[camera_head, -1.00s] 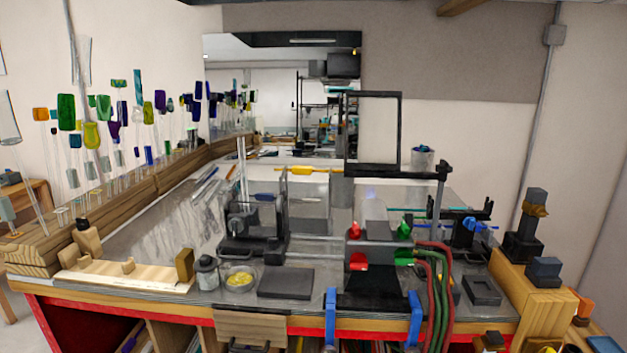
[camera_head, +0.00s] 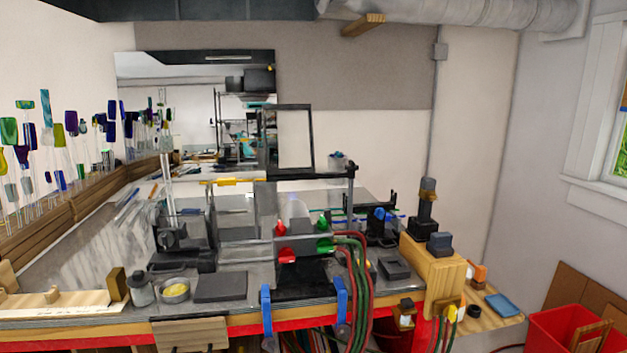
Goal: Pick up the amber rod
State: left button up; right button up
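A yellow-orange rod (camera_head: 234,181) lies roughly level across the back of the workbench (camera_head: 70,252), behind the dark stand with upright glass rods. It is the closest match to an amber rod, but at this size I cannot tell its exact colour. Thin rods, one orange-brown (camera_head: 153,191), lean at the bench's left rear. Neither of my grippers shows in this view.
A torch with red and green knobs (camera_head: 286,255) and hoses stands at the front centre. Blue clamps (camera_head: 266,308) hang over the front edge. A jar (camera_head: 141,290), a bowl (camera_head: 175,291) and a dark plate (camera_head: 221,287) stand front left. A red bin (camera_head: 565,325) is at lower right.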

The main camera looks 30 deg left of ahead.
aim_at(221, 182)
jog(key=k+j+z, duration=0.15)
jog(key=j, duration=0.3)
jog(key=j+z, duration=0.1)
jog(key=j, duration=0.35)
jog(key=k+j+z, duration=0.15)
jog(key=j, duration=0.25)
jog(key=k+j+z, duration=0.15)
jog(key=j, duration=0.25)
jog(key=k+j+z, duration=0.15)
jog(key=k+j, duration=0.1)
jog(key=j, duration=0.1)
